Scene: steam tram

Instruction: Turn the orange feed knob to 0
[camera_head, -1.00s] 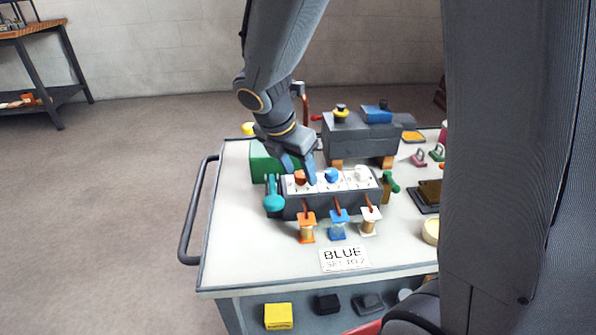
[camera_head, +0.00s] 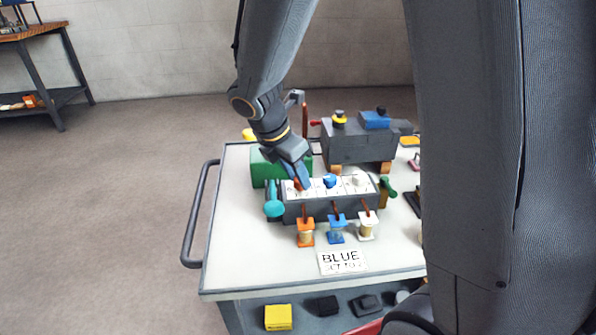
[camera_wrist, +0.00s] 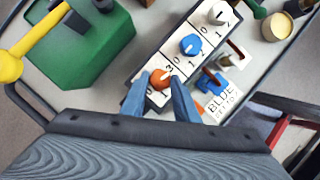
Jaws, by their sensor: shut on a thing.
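The orange feed knob (camera_wrist: 159,79) sits on the white dial plate of a dark box, with its pointer toward the upper right near the 3 in the wrist view. In the head view the orange knob (camera_head: 297,184) is mostly hidden by my gripper (camera_head: 298,178). In the wrist view my gripper (camera_wrist: 160,88) has its blue fingers on both sides of the orange knob, shut on it. The blue knob (camera_wrist: 190,44) and white knob (camera_wrist: 218,14) stand in the same row.
A green block (camera_head: 268,168) stands behind left and a teal lever (camera_head: 273,207) at the box's left end. Orange (camera_head: 305,232), blue (camera_head: 337,230) and white (camera_head: 367,226) spool stands are in front. A card (camera_head: 342,261) reads BLUE. A dark engine model (camera_head: 362,146) stands behind.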

